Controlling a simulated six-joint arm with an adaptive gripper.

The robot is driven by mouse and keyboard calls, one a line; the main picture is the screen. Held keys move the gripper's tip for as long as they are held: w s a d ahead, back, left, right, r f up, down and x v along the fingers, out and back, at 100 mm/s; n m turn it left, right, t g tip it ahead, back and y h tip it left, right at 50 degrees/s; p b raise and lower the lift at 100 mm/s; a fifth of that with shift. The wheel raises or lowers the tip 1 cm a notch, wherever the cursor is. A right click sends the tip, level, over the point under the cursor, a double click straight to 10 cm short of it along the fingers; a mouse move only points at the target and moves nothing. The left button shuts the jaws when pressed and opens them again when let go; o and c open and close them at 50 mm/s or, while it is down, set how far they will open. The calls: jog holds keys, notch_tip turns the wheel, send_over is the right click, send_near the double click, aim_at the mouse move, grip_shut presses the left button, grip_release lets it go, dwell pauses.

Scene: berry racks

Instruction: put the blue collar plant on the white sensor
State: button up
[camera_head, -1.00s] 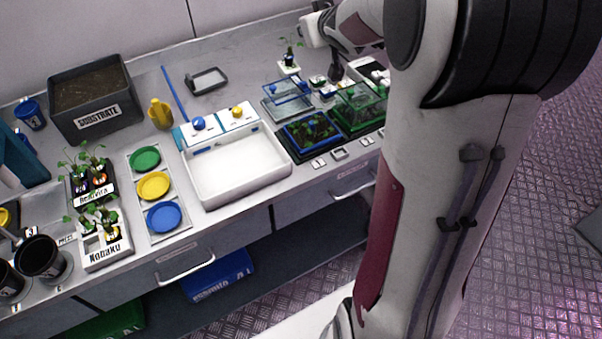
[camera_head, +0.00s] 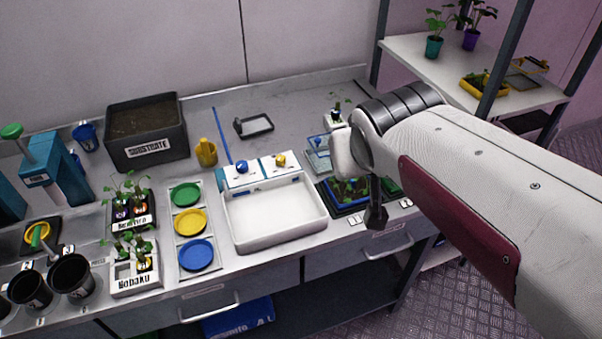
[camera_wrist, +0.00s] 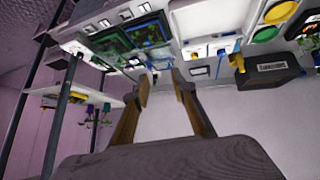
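A small green plant (camera_head: 337,108) with a dark, bluish collar stands upright at the back right of the bench in the head view. A small white block is under it, partly covered by my arm; I cannot tell whether this is the white sensor. My gripper (camera_head: 376,207) hangs in front of the seedling trays, with one dark finger clearly showing. In the wrist view my gripper (camera_wrist: 160,76) has its two fingers apart with nothing held between them. The bench equipment lies beyond the fingertips.
A white basin (camera_head: 274,221) fills the bench centre. Green, yellow and blue dishes (camera_head: 197,254) lie left of it, beside two plant racks (camera_head: 135,282). A substrate box (camera_head: 148,148) stands at the back. A shelf (camera_head: 425,66) with potted plants is at right.

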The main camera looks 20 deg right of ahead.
jog(key=s+a+f+g+y, duration=0.1)
jog(key=s+a+f, duration=0.1)
jog(key=s+a, duration=0.2)
jog(key=s+a+f+n+g+y, duration=0.1)
jog(key=s+a, duration=0.3)
jog(key=s, duration=0.4)
jog(key=shift+s+a+f+n+y, duration=0.3)
jog(key=shift+s+f+y, duration=0.1)
jog(key=shift+f, duration=0.2)
